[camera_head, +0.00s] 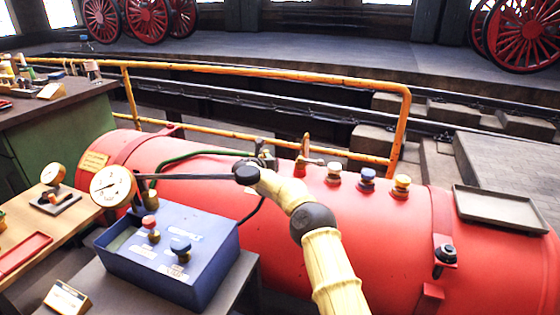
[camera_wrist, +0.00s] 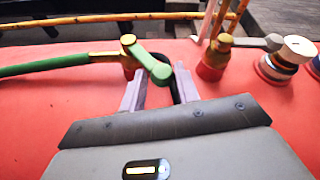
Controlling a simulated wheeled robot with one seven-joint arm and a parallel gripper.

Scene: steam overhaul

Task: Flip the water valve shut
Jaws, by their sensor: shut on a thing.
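A brass valve (camera_wrist: 128,47) with a green lever (camera_wrist: 152,65) stands on the red boiler (camera_wrist: 60,110), at the end of a green hose (camera_wrist: 45,64). No label on it can be read. My gripper (camera_wrist: 160,80) is at the lever, with the lever's rounded end between its two fingers, shut on it. The lever slants from the valve's top toward my gripper. In the head view the green hose (camera_head: 190,153) runs to where my arm's end hides most of the valve.
A second brass valve (camera_wrist: 218,50) with a grey lever stands close on the right. White (camera_head: 334,171), blue (camera_head: 367,176) and yellow (camera_head: 401,183) capped fittings follow along the boiler. A yellow rail (camera_head: 250,72) runs behind. A blue box (camera_head: 190,240) and a gauge (camera_head: 113,186) stand at left.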

